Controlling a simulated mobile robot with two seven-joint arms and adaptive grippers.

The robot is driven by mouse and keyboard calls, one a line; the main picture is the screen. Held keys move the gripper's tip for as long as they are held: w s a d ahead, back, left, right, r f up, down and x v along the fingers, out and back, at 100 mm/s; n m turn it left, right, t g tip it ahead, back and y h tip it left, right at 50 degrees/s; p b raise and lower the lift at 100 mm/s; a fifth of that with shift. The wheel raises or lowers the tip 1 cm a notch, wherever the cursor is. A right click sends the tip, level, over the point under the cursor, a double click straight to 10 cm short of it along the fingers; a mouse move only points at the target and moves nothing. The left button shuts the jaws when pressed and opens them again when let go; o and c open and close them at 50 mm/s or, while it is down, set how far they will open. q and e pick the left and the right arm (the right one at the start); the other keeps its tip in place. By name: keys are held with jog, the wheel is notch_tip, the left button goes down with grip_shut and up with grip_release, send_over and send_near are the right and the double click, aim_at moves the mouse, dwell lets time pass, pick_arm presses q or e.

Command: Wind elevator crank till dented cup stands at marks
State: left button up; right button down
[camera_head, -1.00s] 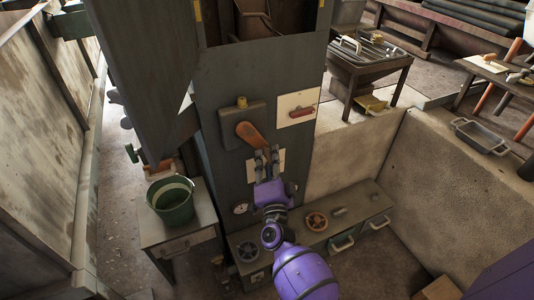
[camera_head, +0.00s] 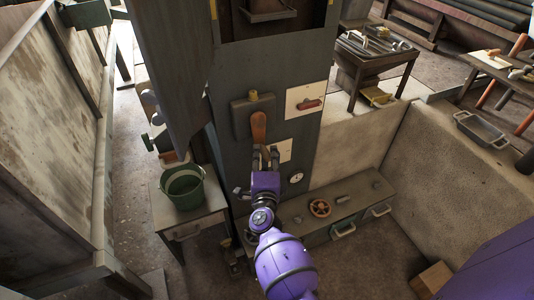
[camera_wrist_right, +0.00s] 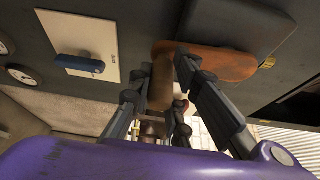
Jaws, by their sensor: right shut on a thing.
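The crank (camera_head: 258,126) is an orange-brown arm on the front of a dark grey elevator column (camera_head: 228,90). It points almost straight down in the head view. My right gripper (camera_head: 265,158) is shut on the handle at its lower end. In the right wrist view the crank (camera_wrist_right: 228,63) runs to the right, and its brown handle (camera_wrist_right: 161,82) stands between my fingers. A metal cup-like part (camera_head: 268,12) shows in the column's opening at the top edge of the head view. I cannot tell a dent or marks on it. My left gripper is out of view.
A white plate with a red handle (camera_head: 308,104) sits right of the crank, and a round gauge (camera_head: 296,178) lower down. A green bucket (camera_head: 183,188) stands on a small table at left.

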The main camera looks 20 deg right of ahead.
jog(key=shift+s+a+f, duration=0.15)
jog(key=shift+s+f, duration=0.05)
jog(key=shift+f, duration=0.35)
jog(key=c, duration=1.7)
grip_release()
jog(key=shift+c, duration=0.2)
jog(key=shift+w+r, duration=0.1)
jog(key=shift+r, duration=0.1)
jog(key=shift+r, duration=0.15)
jog(key=v, duration=1.2)
